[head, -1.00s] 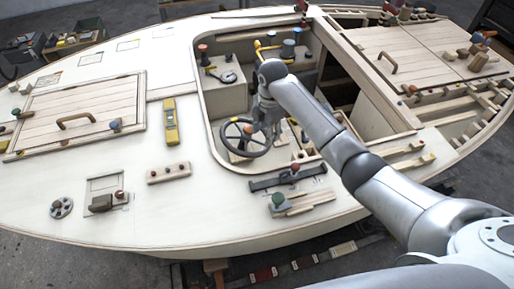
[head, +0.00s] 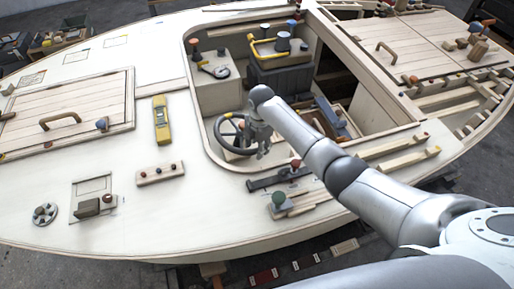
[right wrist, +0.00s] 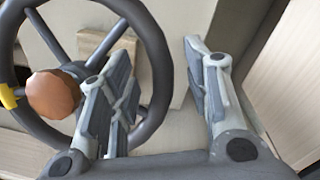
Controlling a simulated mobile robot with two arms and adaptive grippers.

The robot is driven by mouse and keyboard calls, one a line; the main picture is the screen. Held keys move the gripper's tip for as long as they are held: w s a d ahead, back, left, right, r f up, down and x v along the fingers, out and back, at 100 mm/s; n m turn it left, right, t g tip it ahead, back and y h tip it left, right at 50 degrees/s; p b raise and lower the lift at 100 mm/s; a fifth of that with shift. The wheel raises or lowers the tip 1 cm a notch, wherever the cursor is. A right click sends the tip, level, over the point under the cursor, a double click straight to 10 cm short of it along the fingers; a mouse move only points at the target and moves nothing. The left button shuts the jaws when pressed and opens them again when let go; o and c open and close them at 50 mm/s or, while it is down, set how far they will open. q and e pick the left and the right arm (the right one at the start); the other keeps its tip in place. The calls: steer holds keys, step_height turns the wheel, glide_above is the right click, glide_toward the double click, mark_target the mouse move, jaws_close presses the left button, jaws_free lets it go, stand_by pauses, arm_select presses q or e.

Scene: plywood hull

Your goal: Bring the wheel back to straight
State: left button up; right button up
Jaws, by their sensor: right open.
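The dark steering wheel (head: 217,131) stands in the boat's cockpit, at the middle of the head view. In the right wrist view the wheel (right wrist: 160,72) shows a thin ring rim, dark spokes, an orange-brown knob (right wrist: 53,93) and a yellow mark (right wrist: 10,97) on the rim at the left. My right gripper (head: 261,150) is at the wheel's right side. In the right wrist view its open fingers (right wrist: 158,60) appear on either side of the right rim. I cannot tell whether they touch it. My left gripper is not in view.
A yellow-handled dark box (head: 283,68) and a pale console (head: 218,92) stand behind the wheel. The cockpit's pale edge surrounds it. A yellow tool (head: 161,120) lies to the left.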

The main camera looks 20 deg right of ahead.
steer(key=shift+f, duration=0.75)
jaws_close()
